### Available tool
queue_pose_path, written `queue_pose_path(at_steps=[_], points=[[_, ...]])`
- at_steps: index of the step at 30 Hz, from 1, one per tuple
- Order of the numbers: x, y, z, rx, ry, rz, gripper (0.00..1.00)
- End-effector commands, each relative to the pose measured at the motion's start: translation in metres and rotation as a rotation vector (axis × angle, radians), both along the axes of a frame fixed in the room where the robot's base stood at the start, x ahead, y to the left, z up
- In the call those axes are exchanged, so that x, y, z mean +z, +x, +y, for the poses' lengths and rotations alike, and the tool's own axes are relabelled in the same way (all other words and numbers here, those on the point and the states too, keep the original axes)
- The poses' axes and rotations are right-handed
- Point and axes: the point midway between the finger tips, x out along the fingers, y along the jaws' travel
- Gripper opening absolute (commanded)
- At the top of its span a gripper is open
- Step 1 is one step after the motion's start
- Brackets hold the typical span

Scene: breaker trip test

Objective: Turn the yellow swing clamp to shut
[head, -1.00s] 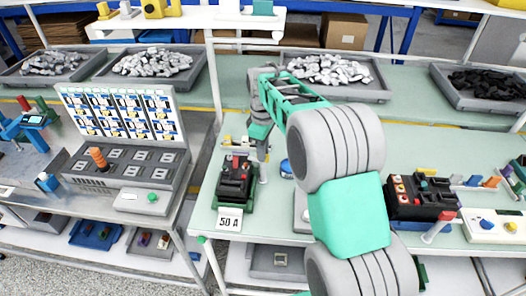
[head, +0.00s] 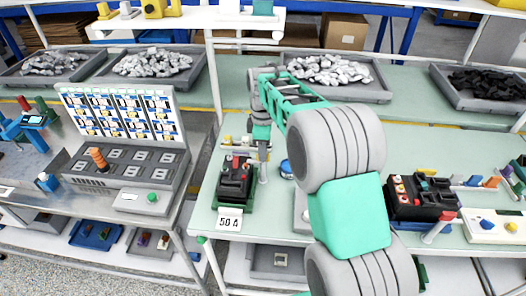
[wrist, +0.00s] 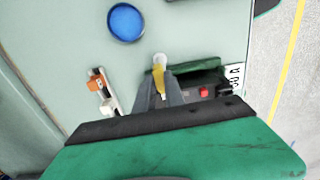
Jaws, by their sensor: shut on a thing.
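The yellow swing clamp (wrist: 159,78) shows in the wrist view between my gripper's two grey fingers (wrist: 160,92), which are shut on it. A round pale end (wrist: 160,58) is just past the fingertips. A black breaker with a red button (wrist: 204,91) sits beside it in a green fixture (wrist: 188,69). In the head view my gripper (head: 262,152) is at the right side of the black breaker (head: 236,182). A pale upright post (head: 263,174) is below the gripper. The clamp itself is mostly hidden by the gripper in the head view.
A "50 A" card (head: 229,222) stands in front of the fixture. A blue round dish (wrist: 126,22) and a white strip with an orange part (wrist: 101,90) lie nearby. Grey bins (head: 350,92) line the back.

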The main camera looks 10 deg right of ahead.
Motion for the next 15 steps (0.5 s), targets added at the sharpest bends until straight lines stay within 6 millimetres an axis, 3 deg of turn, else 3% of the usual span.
queue_pose_path(at_steps=[9,15], points=[[0.0005,0.0003,0.0002,0.001,0.001,-0.001,0.35],[0.0004,0.0002,0.0002,0.000,0.000,-0.001,0.35]])
